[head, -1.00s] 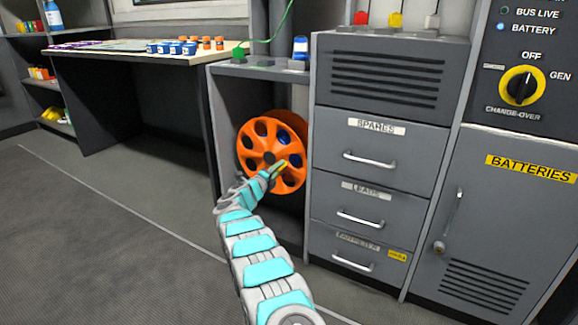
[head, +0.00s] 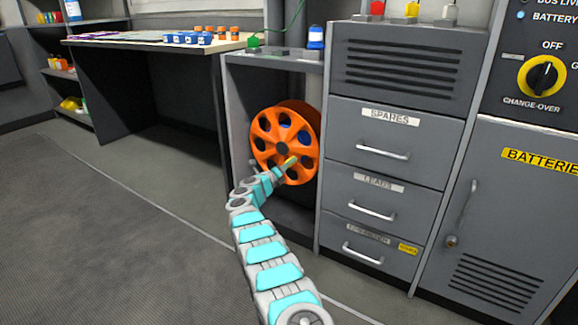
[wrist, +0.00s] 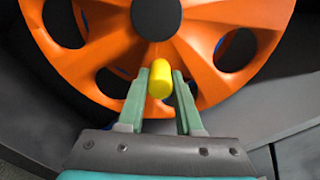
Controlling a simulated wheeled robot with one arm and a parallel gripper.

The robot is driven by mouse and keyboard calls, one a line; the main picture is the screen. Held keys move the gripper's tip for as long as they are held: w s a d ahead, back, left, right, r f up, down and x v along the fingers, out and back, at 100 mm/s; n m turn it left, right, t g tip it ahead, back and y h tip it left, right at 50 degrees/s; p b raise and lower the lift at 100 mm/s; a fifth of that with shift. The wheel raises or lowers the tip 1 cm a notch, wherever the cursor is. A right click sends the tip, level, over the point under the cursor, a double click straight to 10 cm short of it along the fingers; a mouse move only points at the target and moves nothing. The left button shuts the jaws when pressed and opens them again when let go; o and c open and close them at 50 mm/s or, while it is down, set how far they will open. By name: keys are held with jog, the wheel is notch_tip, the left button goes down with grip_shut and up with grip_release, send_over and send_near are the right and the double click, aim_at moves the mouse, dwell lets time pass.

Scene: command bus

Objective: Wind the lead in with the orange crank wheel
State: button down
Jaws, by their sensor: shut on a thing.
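The orange crank wheel (head: 262,128) stands upright in an open bay of the grey cabinet, with round holes through its face. Blue shows behind some holes; I cannot tell whether it is wound lead. A yellow knob (wrist: 160,76) sticks out from the wheel, low on its face in the wrist view. My gripper (wrist: 160,88) has its two green fingers on either side of the knob and is shut on it. In the head view my gripper (head: 283,166) is at the lower part of the wheel. No loose end of the lead is clear.
Drawers marked SPARES (head: 390,116) and LEADS stand right of the bay. A worktop (head: 150,42) is at the left. The floor (head: 90,220) at left is clear.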

jog(key=shift+a, duration=0.1)
jog(key=c, duration=0.6)
grip_release()
jog(key=shift+v, duration=3.85)
jog(key=shift+o, duration=0.2)
jog(key=shift+p, duration=0.3)
